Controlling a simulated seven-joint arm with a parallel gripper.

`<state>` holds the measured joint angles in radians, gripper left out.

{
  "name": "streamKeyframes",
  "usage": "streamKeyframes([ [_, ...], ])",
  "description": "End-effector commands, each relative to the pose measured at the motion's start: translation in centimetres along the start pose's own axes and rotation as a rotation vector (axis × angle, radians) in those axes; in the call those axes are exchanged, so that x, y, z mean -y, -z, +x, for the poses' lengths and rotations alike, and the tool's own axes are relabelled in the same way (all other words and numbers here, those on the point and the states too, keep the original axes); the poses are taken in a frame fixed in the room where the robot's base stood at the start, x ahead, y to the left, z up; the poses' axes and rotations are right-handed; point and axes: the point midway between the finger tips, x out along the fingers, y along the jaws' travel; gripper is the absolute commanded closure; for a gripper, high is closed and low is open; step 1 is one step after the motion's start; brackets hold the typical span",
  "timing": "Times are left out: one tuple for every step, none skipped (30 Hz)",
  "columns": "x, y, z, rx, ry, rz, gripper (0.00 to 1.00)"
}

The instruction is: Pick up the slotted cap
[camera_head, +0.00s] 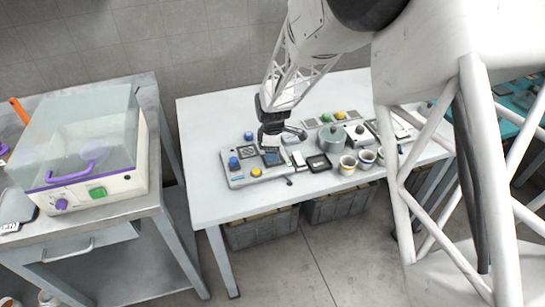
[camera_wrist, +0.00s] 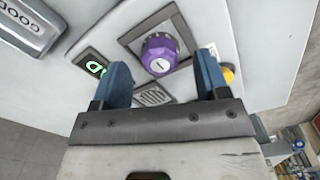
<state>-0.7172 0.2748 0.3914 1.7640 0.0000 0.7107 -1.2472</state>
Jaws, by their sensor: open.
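A purple round cap (camera_wrist: 160,54) with a short light mark on top sits in a dark square frame on a pale panel (camera_wrist: 200,22) in the wrist view. It looks like the slotted cap, though I cannot tell if the mark is a slot. My gripper (camera_wrist: 162,62) is open, its two blue fingers on either side of the cap in the picture, with nothing held. I cannot tell the height gap. In the head view my gripper (camera_head: 272,138) hangs over the control panel (camera_head: 240,183) on the table and hides part of it; the purple cap cannot be made out there.
Beside the cap are a green display (camera_wrist: 93,66), a grille (camera_wrist: 153,96) and a yellow button (camera_wrist: 228,76). A grey pot (camera_head: 333,139) and cups (camera_head: 347,165) stand to the right on the table (camera_head: 215,208). A clear-lidded machine (camera_head: 85,135) stands left.

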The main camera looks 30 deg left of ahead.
Motion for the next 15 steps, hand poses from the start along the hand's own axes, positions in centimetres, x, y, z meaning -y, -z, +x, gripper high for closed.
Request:
streamKeyframes([
  [0.03,-0.01,0.54,0.001,0.002,0.0,0.32],
  [0.04,-0.01,0.75,0.001,0.002,0.0,0.32],
  [0.04,-0.02,0.97,0.001,0.002,0.0,0.32],
  [0.03,-0.02,1.09,0.001,0.002,0.0,0.32],
  [0.03,-0.02,1.17,0.0,0.001,0.0,0.32],
  [0.02,-0.01,1.22,0.0,0.001,0.0,0.32],
  [0.03,-0.01,1.24,0.0,0.001,0.0,0.32],
  [0.02,-0.01,1.24,0.0,0.0,0.0,0.32],
  [0.02,-0.01,1.24,0.0,0.0,0.0,0.32],
  [0.02,-0.01,1.23,0.0,0.0,0.0,0.32],
  [0.03,-0.02,1.23,0.0,0.001,0.0,0.32],
  [0.03,-0.02,1.23,0.0,0.001,0.0,0.32],
  [0.03,-0.02,1.23,0.0,0.001,0.0,0.32],
  [0.03,-0.02,1.22,0.0,0.001,0.0,0.32],
  [0.03,-0.02,1.22,0.0,0.001,0.0,0.32],
])
